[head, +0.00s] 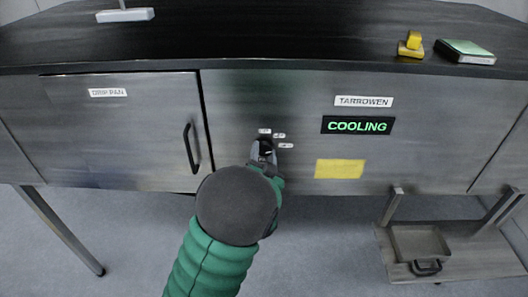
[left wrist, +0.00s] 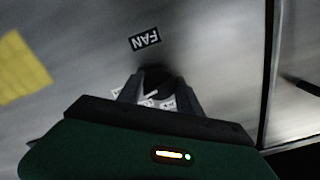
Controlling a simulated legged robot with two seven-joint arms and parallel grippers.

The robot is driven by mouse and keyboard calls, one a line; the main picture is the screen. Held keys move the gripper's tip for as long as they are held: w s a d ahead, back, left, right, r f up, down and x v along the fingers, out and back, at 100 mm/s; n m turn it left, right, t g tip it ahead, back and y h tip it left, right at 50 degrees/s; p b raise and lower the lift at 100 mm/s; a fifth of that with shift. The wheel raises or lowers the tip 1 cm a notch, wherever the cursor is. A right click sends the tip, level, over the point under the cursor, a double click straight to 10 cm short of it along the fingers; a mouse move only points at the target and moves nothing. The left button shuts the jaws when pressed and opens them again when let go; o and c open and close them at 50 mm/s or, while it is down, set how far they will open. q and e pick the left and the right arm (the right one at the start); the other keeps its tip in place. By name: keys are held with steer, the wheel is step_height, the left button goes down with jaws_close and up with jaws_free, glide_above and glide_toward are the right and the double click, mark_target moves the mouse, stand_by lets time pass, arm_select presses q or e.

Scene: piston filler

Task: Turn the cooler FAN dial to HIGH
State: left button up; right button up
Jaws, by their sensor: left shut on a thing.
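The dark FAN dial (head: 266,150) is on the grey metal front panel, with several small white position labels (head: 279,135) around its upper and right side. My left gripper (head: 264,157) reaches up to the panel and is shut on the dial, covering much of it. In the left wrist view the dial (left wrist: 157,76) sits between the two fingers, with a white pointer mark on it. The FAN label (left wrist: 145,39) shows upside down there. The wording of the position labels is too small to read, so I cannot tell the dial's setting. My right gripper is not in view.
A lit green COOLING display (head: 358,126) and a yellow note (head: 339,169) are right of the dial. A DRIP PAN door (head: 125,130) with a black handle (head: 190,148) is to the left. A shelf with a metal pan (head: 420,243) is low at right.

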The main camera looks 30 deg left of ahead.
arm_select(q)
steer(key=shift+w+r+m+p, duration=0.1)
steer(key=shift+r+m+p, duration=0.25)
steer(key=shift+m, duration=0.85)
steer(key=o, duration=1.4)
steer(key=shift+d+f, duration=0.2)
steer(key=shift+c, duration=0.2)
steer(key=p+v, duration=1.2)
steer(key=v, duration=0.4)
steer(key=shift+s+d+p, duration=0.2)
steer(key=shift+s+p, duration=0.15)
steer(key=shift+s, duration=0.05)
